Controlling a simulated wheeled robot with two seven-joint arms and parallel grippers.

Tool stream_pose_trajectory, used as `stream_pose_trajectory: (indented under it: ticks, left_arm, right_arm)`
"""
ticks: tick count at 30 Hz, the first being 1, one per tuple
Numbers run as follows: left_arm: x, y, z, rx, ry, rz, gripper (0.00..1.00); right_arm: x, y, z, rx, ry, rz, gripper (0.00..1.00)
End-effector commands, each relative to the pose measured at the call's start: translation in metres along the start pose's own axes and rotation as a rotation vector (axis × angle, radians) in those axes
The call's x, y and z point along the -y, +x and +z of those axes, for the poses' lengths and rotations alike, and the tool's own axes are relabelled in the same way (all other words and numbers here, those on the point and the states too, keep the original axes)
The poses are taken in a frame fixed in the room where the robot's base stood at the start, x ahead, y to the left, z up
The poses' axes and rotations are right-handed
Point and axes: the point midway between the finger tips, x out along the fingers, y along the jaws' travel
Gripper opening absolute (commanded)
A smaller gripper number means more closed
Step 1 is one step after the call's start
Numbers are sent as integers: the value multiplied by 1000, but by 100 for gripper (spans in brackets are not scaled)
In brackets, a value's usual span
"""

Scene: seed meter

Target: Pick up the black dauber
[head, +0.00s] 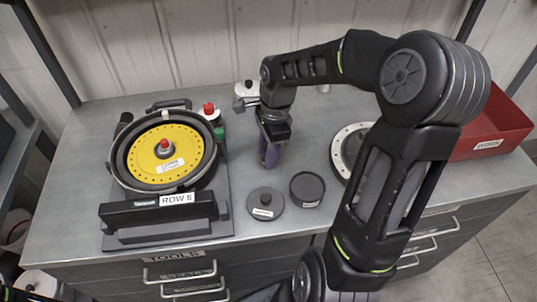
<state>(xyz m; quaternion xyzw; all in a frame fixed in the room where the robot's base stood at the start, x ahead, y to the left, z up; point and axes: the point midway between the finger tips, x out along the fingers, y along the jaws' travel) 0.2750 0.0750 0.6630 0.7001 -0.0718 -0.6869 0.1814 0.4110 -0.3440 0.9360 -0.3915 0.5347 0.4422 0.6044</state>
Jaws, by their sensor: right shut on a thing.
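My right gripper (270,157) points down over the middle of the bench, behind the black discs. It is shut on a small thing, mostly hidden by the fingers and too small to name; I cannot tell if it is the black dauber. A black round lid-like piece with a knob and a white label (265,204) lies on the bench in front of the gripper. A black round cup (307,188) with a label stands to its right. Neither touches the gripper. My left gripper is not in view.
A white ring (345,143) lies partly behind my right arm. A red bin (497,128) is at right.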

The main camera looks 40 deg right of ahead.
Motion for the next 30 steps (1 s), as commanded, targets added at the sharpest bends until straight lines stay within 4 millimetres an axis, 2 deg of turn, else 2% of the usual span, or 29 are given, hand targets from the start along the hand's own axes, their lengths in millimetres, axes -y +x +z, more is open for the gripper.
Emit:
stream_pose_trajectory:
  ticks: [9,14,24,30]
  left_arm:
    - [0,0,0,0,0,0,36]
    - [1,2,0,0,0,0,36]
    - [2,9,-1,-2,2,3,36]
    - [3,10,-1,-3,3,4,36]
  right_arm:
    - [0,-1,0,0,0,0,0]
    - [1,-11,1,-1,-1,-2,0]
    - [1,-72,9,-1,0,-4,0]
    - [1,-96,12,-1,0,-2,0]
